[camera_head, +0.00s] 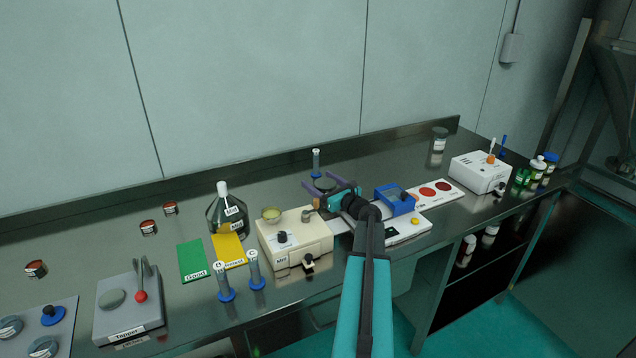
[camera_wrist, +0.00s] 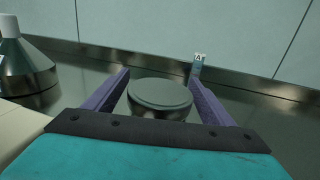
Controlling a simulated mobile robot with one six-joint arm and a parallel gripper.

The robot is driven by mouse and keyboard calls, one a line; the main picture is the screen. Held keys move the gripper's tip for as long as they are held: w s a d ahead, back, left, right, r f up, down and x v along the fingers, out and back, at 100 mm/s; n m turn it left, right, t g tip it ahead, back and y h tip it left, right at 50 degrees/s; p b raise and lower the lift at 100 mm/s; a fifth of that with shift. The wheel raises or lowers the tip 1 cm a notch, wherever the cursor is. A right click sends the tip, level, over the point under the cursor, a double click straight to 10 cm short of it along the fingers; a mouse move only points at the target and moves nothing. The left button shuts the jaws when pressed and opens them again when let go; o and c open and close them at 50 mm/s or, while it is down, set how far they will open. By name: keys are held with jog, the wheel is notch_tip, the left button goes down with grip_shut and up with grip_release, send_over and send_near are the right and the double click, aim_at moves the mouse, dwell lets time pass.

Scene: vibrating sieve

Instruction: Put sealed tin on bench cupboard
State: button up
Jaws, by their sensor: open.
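A round, dull grey lidded tin (camera_wrist: 160,94), which looks like the sealed tin, stands upright on the bench between my gripper's purple fingers in the wrist view. It also shows as a dark disc (camera_head: 325,184) in the head view. My gripper (camera_head: 321,181) is open, with one finger on each side of the tin; small gaps seem to show in the wrist view (camera_wrist: 160,76), but contact low down is hidden. An open-fronted cupboard (camera_head: 462,287) lies under the bench at the right, with white-labelled containers (camera_head: 467,252) inside.
A cylinder marked A (camera_head: 316,163) stands just behind the tin. The cream mixer box (camera_head: 294,243) is left of my arm, and a white device with a blue block (camera_head: 395,200) is right. A large bottle (camera_head: 228,210) stands further left. The rear wall limits room behind.

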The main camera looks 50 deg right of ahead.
jog(key=s, duration=0.3)
jog(key=s+a+b, duration=0.1)
jog(key=s, duration=0.3)
jog(key=s+a+b, duration=0.1)
jog(key=s, duration=0.2)
jog(key=shift+s, duration=0.35)
jog(key=shift+o, duration=0.3)
jog(key=shift+a+f, duration=0.1)
jog(key=shift+a+m+b, duration=0.25)
jog(key=shift+m+b, duration=0.05)
jog(key=shift+m, duration=0.1)
jog(key=b, duration=0.3)
jog(key=shift+s+a, duration=0.1)
jog(key=shift+s, duration=0.2)
jog(key=shift+s+b, duration=0.1)
jog(key=shift+b, duration=0.5)
jog(key=shift+s+b, duration=0.2)
jog(key=shift+b, duration=1.05)
jog(key=s+b, duration=0.1)
jog(key=b, duration=0.4)
jog(key=shift+f+n+b, duration=0.1)
jog(key=shift+n+b, duration=0.2)
jog(key=shift+n, duration=0.1)
